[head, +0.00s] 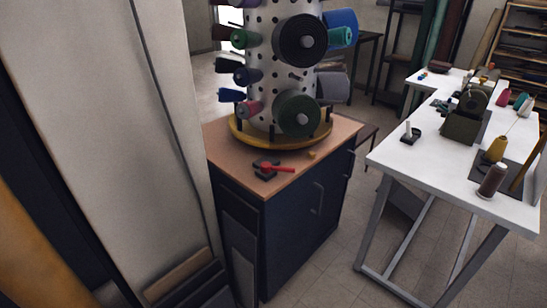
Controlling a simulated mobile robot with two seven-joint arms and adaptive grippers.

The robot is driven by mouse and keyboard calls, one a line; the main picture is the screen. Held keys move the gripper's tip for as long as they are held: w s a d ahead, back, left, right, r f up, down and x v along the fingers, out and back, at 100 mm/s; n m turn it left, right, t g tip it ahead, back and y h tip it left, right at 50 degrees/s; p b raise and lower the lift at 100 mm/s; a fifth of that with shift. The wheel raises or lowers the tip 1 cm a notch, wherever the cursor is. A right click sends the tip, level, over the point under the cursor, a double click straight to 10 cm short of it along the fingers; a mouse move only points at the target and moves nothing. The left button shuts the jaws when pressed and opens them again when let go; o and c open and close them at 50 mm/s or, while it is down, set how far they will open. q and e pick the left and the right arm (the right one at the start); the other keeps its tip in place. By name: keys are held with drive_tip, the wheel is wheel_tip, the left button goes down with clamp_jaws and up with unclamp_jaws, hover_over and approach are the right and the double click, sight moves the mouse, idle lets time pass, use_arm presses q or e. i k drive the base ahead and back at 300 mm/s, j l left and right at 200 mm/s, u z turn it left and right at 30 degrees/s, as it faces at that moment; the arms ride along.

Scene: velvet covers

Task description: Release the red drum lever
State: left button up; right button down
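A red lever (279,169) sits on a small dark base at the front of a wooden cabinet top (240,165). It lies low, with its handle pointing right. Behind it a white perforated drum (265,60) stands upright on a yellow round base (240,132), with several colored spools around it. A large black spool (300,40) and a green spool (298,114) face me on the drum. The top of the drum is cut off by the frame. Neither of my grippers is in view.
A tall pale panel (95,110) stands close on the left, beside the cabinet. A white table (425,160) with a dark green machine (464,118) and several thread cones is on the right. Tiled floor (330,270) lies open between cabinet and table.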

sight(266, 166)
drive_tip(key=i+l+u, duration=0.4)
drive_tip(key=l, duration=0.25)
drive_tip(key=l+u, duration=0.2)
drive_tip(key=l, duration=0.15)
drive_tip(key=i+l+u, duration=0.2)
drive_tip(key=l, duration=0.2)
drive_tip(key=k+j, duration=0.05)
